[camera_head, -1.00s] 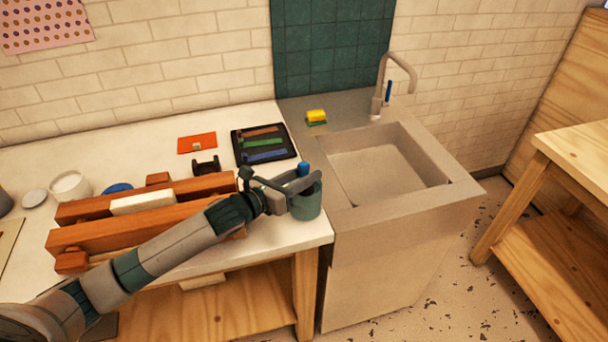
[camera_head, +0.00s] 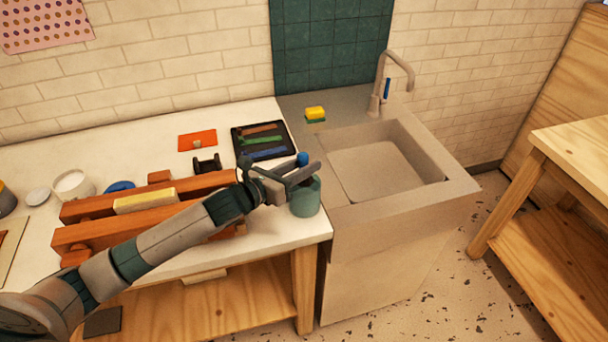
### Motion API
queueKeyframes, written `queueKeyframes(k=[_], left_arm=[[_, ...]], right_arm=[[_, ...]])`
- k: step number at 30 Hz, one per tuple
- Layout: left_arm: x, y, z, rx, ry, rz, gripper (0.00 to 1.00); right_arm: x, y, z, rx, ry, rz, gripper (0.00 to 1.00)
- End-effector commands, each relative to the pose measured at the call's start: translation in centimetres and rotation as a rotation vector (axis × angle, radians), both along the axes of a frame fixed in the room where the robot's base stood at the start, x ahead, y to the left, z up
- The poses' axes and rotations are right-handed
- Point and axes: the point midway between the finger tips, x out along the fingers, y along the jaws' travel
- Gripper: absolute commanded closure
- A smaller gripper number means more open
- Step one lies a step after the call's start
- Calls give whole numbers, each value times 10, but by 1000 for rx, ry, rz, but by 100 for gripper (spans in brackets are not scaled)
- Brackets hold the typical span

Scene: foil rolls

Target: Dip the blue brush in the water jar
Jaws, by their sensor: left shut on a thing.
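The blue brush shows only as a blue tip (camera_head: 302,159) standing up above my left gripper (camera_head: 297,178). The gripper is shut on it, and the fingers hide the rest of the brush. The dark green jar (camera_head: 306,200) stands at the right front corner of the white worktop, beside the sink. The gripper is over the jar and covers much of its mouth. I cannot see the water or the lower end of the brush. My right gripper is not in view.
Left of the jar lie reddish wooden beams with a pale yellowish bar (camera_head: 145,200). Behind are a black tray (camera_head: 284,152) with coloured strips and an orange card (camera_head: 197,141). The sink (camera_head: 375,165) with its tap (camera_head: 380,85) is right; a yellow-green sponge (camera_head: 315,114) lies behind it.

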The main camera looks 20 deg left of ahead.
Motion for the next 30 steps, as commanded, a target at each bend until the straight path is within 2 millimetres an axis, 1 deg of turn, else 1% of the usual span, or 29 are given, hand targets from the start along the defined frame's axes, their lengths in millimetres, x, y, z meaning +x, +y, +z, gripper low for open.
queueKeyframes(k=[1,18,22,30], left_arm=[[0,0,7,1,0,0,90],[0,0,44,1,-1,-1,90],[0,0,47,1,-1,-1,90],[0,0,47,0,0,0,90]], right_arm=[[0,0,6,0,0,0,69],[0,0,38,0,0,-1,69],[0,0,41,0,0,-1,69],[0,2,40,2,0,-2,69]])
